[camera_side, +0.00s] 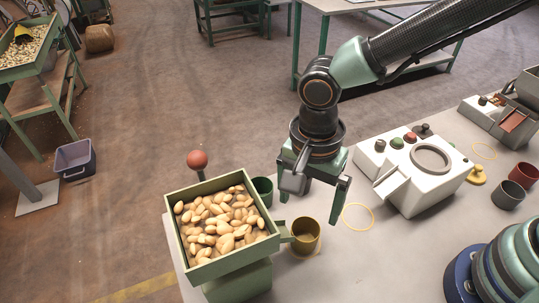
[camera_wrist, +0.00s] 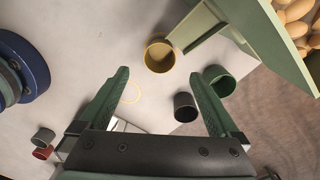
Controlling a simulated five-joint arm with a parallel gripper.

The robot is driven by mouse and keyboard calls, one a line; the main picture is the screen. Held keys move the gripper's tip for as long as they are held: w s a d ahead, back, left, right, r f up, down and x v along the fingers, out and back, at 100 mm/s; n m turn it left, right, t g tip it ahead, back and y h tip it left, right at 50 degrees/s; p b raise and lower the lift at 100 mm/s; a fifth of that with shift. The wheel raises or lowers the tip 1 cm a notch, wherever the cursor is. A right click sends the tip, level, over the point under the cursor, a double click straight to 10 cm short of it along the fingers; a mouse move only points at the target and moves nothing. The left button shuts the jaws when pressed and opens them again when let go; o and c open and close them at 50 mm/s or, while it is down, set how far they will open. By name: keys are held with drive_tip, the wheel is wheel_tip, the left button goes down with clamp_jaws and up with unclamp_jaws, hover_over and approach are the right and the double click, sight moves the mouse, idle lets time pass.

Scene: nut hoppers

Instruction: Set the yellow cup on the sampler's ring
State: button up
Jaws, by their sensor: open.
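The yellow cup (camera_side: 305,237) stands upright on the table under the spout of the green hopper, with a thin yellow ring around its base. It also shows in the wrist view (camera_wrist: 159,56); its contents are unclear. My gripper (camera_side: 312,208) is open, fingers pointing down, above and behind the cup in the side view. In the wrist view, my gripper (camera_wrist: 158,73) has the cup just beyond its fingertips, with nothing held. An empty yellow ring (camera_side: 344,216) lies on the table right of the cup. A white machine (camera_side: 408,190) with a round grey ring on top stands further right. I cannot tell which ring is the sampler's.
The green hopper (camera_side: 190,252) full of nuts stands close left of the cup. A green cup (camera_wrist: 214,91) and a dark cup (camera_wrist: 185,108) stand near my right finger. Grey (camera_side: 508,197) and red (camera_side: 526,168) cups stand far right. Table between hopper and machine is mostly clear.

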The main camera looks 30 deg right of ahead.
drive_tip(key=w+d+r+n+t+y, duration=0.1)
drive_tip(key=w+d+r+n+t, duration=0.3)
drive_tip(key=d+r, duration=0.75)
drive_tip(key=s+d+r+n+t, duration=0.1)
drive_tip(key=d+n, duration=0.6)
drive_tip(key=d, duration=0.7)
drive_tip(key=shift+s+r+t+h, duration=0.35)
drive_tip(key=shift+r+t+h, duration=0.05)
drive_tip(key=shift+r, duration=0.3)
